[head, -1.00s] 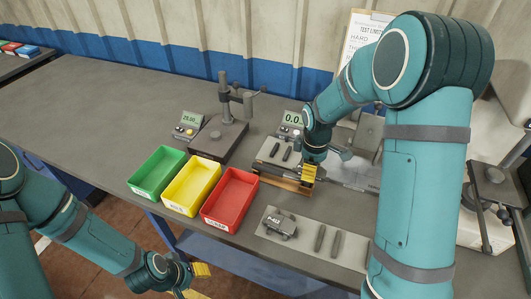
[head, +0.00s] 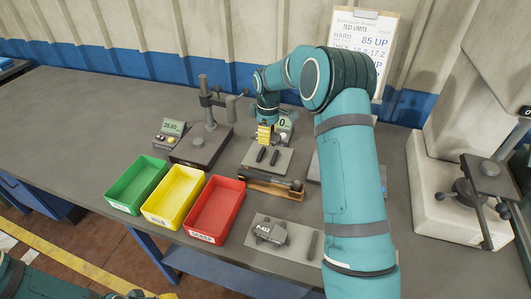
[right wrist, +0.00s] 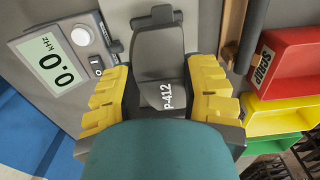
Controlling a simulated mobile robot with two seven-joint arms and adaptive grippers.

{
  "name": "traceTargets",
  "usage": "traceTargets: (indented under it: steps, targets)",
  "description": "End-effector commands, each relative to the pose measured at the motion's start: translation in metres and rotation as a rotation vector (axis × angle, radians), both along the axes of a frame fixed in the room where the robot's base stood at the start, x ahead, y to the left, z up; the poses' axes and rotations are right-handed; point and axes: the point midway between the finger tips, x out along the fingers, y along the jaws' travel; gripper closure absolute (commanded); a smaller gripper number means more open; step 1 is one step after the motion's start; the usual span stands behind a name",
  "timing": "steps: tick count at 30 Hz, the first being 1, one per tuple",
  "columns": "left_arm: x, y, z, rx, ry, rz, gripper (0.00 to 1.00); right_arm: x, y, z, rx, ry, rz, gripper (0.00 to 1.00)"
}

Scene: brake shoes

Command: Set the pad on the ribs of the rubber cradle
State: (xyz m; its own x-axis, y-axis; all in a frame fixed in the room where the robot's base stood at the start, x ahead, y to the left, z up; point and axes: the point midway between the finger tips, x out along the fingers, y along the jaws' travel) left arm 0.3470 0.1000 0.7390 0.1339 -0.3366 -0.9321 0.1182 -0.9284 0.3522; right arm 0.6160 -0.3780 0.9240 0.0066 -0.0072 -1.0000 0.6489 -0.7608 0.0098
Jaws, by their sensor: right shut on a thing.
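The rubber cradle is a grey block (head: 277,166) with dark ribs (head: 261,155) on top, in the middle of the bench in the head view. My right gripper (head: 265,135) has yellow fingers and is over the cradle's back left part. In the right wrist view my right gripper (right wrist: 162,97) is shut on a dark grey pad (right wrist: 160,68) marked P-412. The pad is hidden in the head view, and I cannot tell whether it touches the ribs. Only a yellow bit of my left gripper (head: 166,296) shows at the bottom edge.
A meter (right wrist: 58,62) reading 0.0 kHz stands behind the cradle. A hammer (head: 275,188) lies along its front. Green (head: 137,184), yellow (head: 174,195) and red (head: 215,208) bins stand left. A P-413 pad (head: 270,231) lies on a mat in front. A gauge stand (head: 207,130) is back left.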

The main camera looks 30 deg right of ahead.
Motion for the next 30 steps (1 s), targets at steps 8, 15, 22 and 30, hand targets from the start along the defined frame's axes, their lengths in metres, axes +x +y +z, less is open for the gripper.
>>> traceTargets:
  steps: [8,15,22,30]
  targets:
    - [0.002,0.000,-0.007,0.000,-0.004,0.001,0.53,0.000,0.000,-0.032,0.000,0.000,0.001,0.97]
    - [0.003,0.001,-0.016,0.002,-0.008,0.002,0.53,0.000,0.000,-0.069,0.000,0.001,0.001,0.97]
    - [0.003,0.001,-0.015,0.002,-0.008,0.002,0.53,0.000,0.000,-0.073,0.000,-0.001,0.000,0.97]
    - [0.004,0.001,-0.017,0.002,-0.009,0.002,0.53,0.000,0.000,-0.076,0.000,0.000,0.001,0.30]
